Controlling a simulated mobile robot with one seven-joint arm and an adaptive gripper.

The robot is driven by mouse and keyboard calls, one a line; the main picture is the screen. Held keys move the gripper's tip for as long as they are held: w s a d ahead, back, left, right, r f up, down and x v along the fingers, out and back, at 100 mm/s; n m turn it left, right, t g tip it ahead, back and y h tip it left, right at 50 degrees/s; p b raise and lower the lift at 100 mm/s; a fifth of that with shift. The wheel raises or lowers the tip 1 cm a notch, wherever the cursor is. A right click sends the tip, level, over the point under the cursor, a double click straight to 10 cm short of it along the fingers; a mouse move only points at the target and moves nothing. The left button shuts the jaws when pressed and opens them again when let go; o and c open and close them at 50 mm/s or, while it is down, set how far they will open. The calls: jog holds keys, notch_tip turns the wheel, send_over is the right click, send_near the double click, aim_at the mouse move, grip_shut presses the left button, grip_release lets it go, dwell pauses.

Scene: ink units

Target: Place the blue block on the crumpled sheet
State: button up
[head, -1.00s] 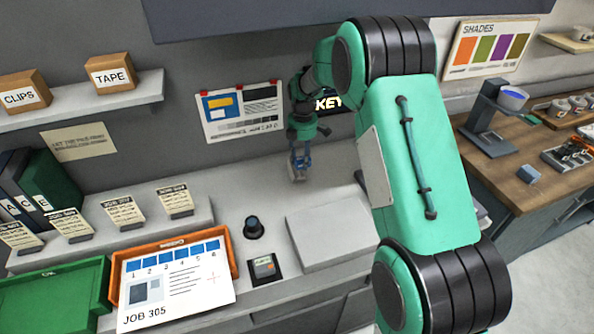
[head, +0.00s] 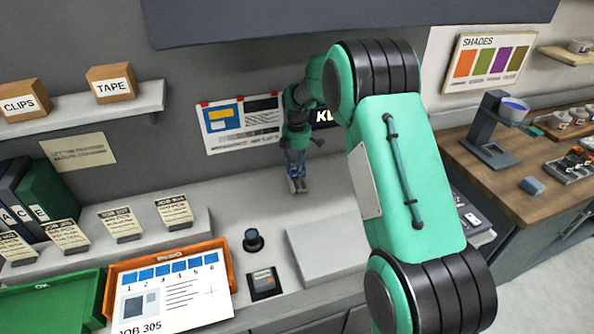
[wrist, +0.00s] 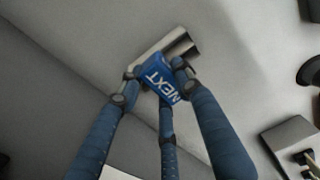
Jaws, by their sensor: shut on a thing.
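My gripper (head: 297,184) hangs over the back of the grey counter, near the wall, in the head view. In the wrist view my gripper (wrist: 158,72) is shut on a blue block (wrist: 157,82) with white lettering, held between the fingertips. In the head view the block is too small to make out clearly. No plainly crumpled sheet shows. A flat-looking white sheet marked JOB 305 (head: 170,305) lies over the front of an orange tray (head: 217,250) at the lower left, well away from my gripper.
A green tray (head: 45,290) is left of the orange one. A dark knob (head: 253,240), a small console (head: 264,282) and a raised grey slab (head: 320,250) stand on the counter. A smaller blue-grey block (head: 531,185) sits on the wooden bench. Bare counter lies around my gripper.

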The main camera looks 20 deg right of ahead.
jog(key=shift+f, duration=0.55)
jog(key=shift+f, duration=0.1)
jog(key=o, duration=1.2)
jog(key=shift+c, duration=0.2)
jog(key=shift+r+p, duration=0.55)
jog(key=shift+r, duration=1.65)
